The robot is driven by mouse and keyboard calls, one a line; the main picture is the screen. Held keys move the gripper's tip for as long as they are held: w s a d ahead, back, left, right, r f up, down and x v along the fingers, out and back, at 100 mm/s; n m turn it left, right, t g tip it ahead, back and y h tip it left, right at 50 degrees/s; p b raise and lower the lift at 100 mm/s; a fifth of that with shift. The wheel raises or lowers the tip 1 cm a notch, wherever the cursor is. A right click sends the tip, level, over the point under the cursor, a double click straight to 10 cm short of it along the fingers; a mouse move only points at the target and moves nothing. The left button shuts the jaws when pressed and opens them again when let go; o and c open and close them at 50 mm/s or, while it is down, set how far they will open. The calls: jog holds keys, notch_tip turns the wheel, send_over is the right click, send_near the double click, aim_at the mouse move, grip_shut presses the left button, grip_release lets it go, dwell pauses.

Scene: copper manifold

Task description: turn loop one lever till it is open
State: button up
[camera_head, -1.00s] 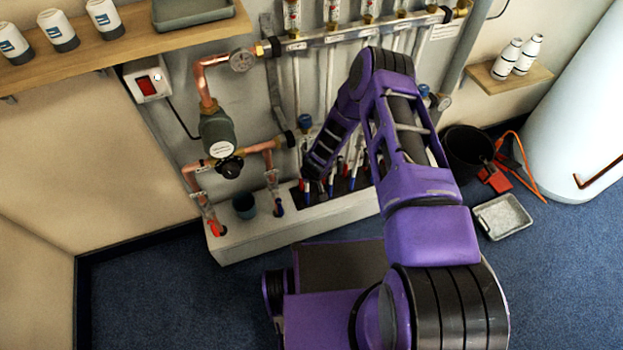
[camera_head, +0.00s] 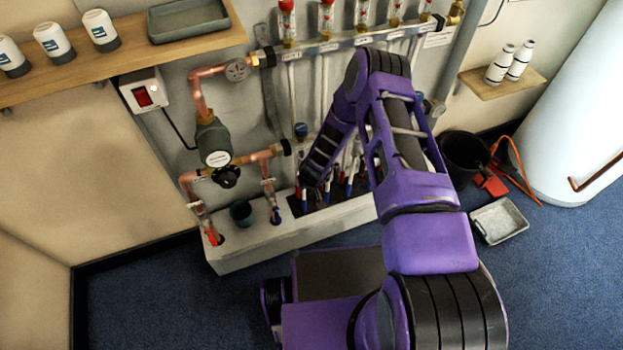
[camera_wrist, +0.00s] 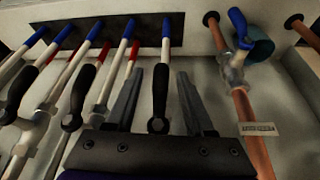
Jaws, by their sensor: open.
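In the wrist view my gripper (camera_wrist: 160,74) is open, with one dark finger on each side of a black lever (camera_wrist: 160,98). A gap shows between the lever and each finger. This lever is the one nearest the copper pipe with the blue handle, and it lies roughly along its white pipe. I cannot read a loop number on it. More black levers, one of them here (camera_wrist: 82,95), stand to its left. In the head view my forearm hides the levers and most of my gripper.
A copper pipe (camera_wrist: 246,112) with a blue-handled valve (camera_wrist: 240,28) runs close to the right finger in the wrist view. In the head view, a white plinth (camera_head: 240,254) lies below the manifold bar (camera_head: 340,40). A black bucket (camera_head: 462,150) and a grey tray (camera_head: 499,220) stand to the right.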

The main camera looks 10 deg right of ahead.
jog(key=p+v, duration=0.2)
jog(key=v, duration=1.3)
jog(key=shift+r, duration=0.4)
